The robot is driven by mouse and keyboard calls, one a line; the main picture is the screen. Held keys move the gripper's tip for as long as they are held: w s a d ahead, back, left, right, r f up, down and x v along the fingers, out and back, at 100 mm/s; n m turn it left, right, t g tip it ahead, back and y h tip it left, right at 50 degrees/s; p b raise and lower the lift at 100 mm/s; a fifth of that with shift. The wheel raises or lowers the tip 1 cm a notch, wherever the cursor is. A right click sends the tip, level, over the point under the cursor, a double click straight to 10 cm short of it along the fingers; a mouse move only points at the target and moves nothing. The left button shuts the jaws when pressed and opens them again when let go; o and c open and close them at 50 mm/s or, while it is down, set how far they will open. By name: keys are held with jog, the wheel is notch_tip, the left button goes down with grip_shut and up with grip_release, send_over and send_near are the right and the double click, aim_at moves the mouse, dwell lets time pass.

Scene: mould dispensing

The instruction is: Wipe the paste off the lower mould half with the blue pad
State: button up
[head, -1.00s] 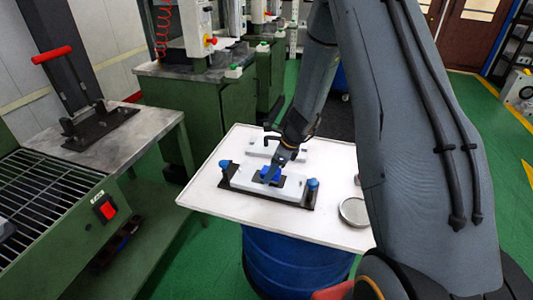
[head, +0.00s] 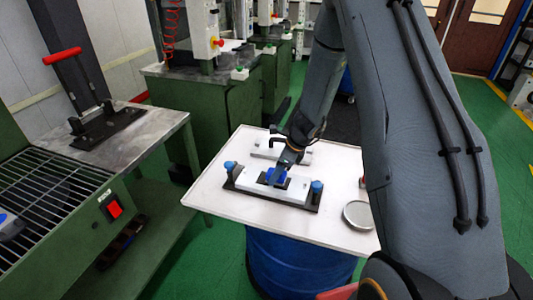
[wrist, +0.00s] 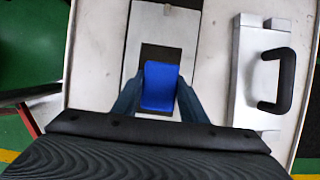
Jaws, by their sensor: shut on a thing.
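The lower mould half (head: 245,178) is a pale block on a dark base plate on the white tabletop. A blue-capped post stands at each end. My gripper (head: 282,168) is shut on the blue pad (head: 276,177), over the middle of the block. In the wrist view the pad (wrist: 160,85) sits between the two fingers (wrist: 160,100), over a dark square area of the mould half (wrist: 145,25). I cannot tell whether that dark area is paste or a recess, nor whether the pad touches it. The pad hides part of it.
A pale block with a black handle (wrist: 282,80) lies beside the lower mould half; it also shows behind it in the head view (head: 268,153). A round metal dish (head: 357,214) lies at the right of the white tabletop (head: 222,203). A green bench (head: 165,140) stands left.

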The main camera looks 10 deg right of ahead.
jog(key=shift+w+a, duration=0.2)
jog(key=shift+a, duration=0.2)
jog(key=shift+w+a, duration=0.45)
jog(key=shift+a, duration=0.25)
jog(key=shift+w+r+p, duration=0.1)
jog(key=shift+r+p, duration=0.3)
jog(key=shift+p, duration=0.05)
notch_tip(320, 180, up, 3)
jog(key=shift+f+p, duration=0.15)
jog(key=shift+p, duration=0.6)
jog(key=shift+r+p, duration=0.3)
jog(key=shift+p, duration=0.05)
jog(key=shift+r+p, duration=1.85)
jog(key=shift+r, duration=0.3)
